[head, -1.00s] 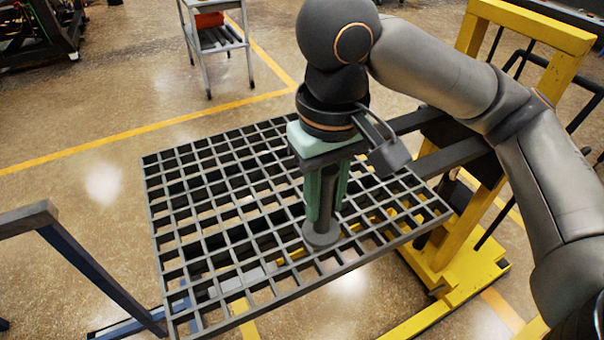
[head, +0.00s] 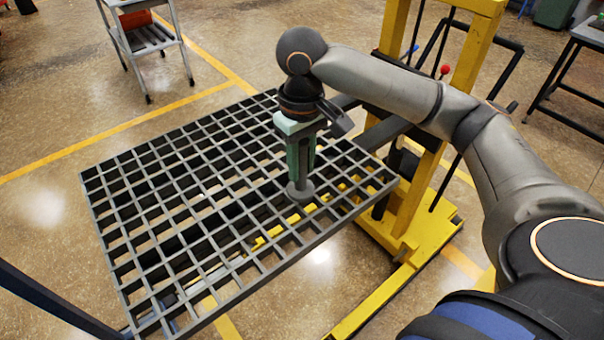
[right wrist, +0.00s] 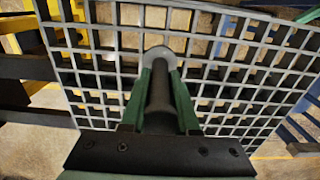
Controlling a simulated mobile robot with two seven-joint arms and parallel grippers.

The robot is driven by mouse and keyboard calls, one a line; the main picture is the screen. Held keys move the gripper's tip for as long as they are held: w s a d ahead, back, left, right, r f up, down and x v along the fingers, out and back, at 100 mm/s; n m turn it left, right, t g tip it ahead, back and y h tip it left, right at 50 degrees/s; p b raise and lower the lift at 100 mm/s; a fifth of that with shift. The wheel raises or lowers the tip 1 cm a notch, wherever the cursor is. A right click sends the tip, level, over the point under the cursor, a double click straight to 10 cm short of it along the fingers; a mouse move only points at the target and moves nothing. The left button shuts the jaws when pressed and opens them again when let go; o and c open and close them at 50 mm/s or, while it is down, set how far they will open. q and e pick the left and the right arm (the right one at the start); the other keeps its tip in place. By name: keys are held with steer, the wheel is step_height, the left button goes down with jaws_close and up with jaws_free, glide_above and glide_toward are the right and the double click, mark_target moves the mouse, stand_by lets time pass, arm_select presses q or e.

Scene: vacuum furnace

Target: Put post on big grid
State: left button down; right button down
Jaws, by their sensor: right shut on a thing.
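The post is a dark grey cylinder with a round flat disc (head: 300,192) at its lower end. It is upright over the front right part of the big grid (head: 187,326), a dark open lattice. My right gripper (head: 301,168), with green fingers, points down and is shut around the post's shaft. In the right wrist view the shaft (right wrist: 160,92) runs between the green fingers, with the disc beyond the tips against the grid (right wrist: 232,75). I cannot tell whether the disc rests on the bars or hovers just above them. My left gripper is out of view.
A yellow lift frame (head: 425,200) stands to the right of the grid, its dark forks reaching under it. A grey cart (head: 150,40) stands at the back left, and a dark table (head: 575,70) at the far right. The grid's left part is bare.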

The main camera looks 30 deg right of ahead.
mark_target(302, 176)
steer(key=shift+w+d+f, duration=0.1)
steer(key=shift+f, duration=1.6)
steer(key=c, duration=0.7)
jaws_free()
steer(key=shift+f, duration=0.15)
steer(key=shift+o, duration=0.2)
step_height(302, 176, up, 12)
steer(key=shift+r, duration=0.15)
